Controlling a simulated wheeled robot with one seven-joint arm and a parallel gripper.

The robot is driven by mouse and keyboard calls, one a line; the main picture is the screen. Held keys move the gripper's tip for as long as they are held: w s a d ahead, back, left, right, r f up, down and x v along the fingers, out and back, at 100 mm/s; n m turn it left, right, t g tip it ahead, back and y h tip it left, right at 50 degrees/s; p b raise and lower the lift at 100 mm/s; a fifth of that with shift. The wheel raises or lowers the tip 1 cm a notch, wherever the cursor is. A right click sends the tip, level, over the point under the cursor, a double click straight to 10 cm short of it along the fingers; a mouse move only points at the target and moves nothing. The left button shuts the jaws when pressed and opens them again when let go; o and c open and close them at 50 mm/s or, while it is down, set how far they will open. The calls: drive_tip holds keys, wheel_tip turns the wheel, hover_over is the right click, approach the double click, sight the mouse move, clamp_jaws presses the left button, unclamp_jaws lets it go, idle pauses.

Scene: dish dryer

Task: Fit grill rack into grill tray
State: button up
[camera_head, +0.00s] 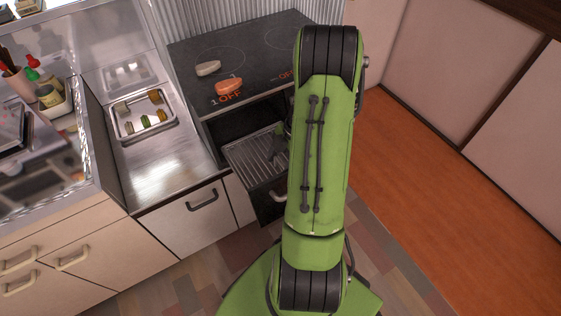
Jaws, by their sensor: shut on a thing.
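The grill rack (252,153) is a pale ribbed metal grid at the open compartment under the hob. It lies over the dark grill tray (262,187), whose front shows below it. I cannot tell whether the rack is seated in the tray or still above it. My gripper (279,146) is a dark shape at the right part of the rack, partly hidden by my green arm. It is shut on the rack, though the fingertips are hard to make out. The right side of the rack and tray is hidden behind my arm.
The black hob (232,58) above holds a grey and an orange object. A steel counter (170,160) with a small tray (143,118) of several pieces stands left. A white drawer front (190,222) is below it.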

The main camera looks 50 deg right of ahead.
drive_tip(key=shift+f, duration=0.2)
drive_tip(key=o, duration=1.2)
drive_tip(key=shift+o, duration=0.2)
drive_tip(key=p+v, duration=0.6)
drive_tip(key=v, duration=0.9)
drive_tip(key=shift+r, duration=0.4)
drive_tip(key=shift+w+d, duration=0.15)
